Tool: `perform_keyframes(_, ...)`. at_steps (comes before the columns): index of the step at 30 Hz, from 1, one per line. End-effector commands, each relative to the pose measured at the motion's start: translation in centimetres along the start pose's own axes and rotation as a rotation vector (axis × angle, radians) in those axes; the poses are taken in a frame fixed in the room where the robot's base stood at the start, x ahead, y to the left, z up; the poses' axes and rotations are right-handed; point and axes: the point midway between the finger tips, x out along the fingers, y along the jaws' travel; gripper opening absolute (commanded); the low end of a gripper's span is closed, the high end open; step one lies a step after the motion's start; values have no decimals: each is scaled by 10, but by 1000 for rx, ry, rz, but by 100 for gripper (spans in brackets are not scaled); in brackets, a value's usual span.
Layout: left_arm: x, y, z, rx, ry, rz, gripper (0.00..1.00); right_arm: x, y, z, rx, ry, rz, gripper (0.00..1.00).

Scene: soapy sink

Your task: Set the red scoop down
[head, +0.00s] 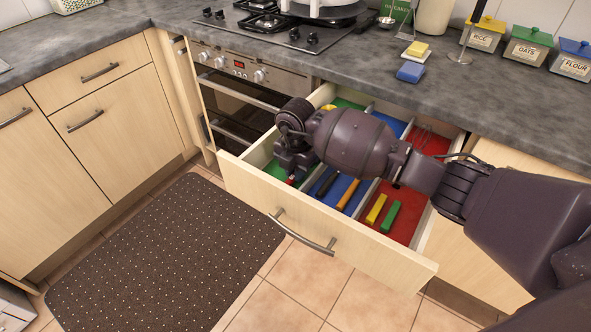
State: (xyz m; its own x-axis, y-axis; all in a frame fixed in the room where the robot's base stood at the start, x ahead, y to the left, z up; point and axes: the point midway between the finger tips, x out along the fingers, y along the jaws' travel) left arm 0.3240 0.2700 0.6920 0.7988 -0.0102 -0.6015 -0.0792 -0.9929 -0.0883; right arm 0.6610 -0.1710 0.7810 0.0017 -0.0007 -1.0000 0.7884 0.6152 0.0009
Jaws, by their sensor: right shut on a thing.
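My right gripper (290,172) points down into the open drawer (322,228), at the front of the green-lined left section (304,169). It is shut on the red scoop (291,181), of which only a small red bit shows at the fingertips. The rest of the scoop is hidden by the gripper and arm, and I cannot tell whether it touches the drawer floor. My left gripper is not in view.
The blue middle section holds a dark-handled tool (327,184) and an orange-handled tool (348,194). Dividers and the drawer front stand close to my gripper.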

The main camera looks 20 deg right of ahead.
Motion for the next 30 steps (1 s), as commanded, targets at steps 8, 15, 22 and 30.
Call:
perform_keyframes(8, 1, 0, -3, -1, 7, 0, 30, 3, 0, 0, 0, 0, -1, 23)
perform_keyframes(15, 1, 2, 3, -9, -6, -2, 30, 3, 0, 0, 0, 0, -1, 42)
perform_keyframes(22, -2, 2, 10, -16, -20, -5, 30, -1, 0, 0, 0, 0, 0, 42)
perform_keyframes(30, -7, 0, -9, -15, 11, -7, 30, -44, 1, 2, 0, -7, 6, 42)
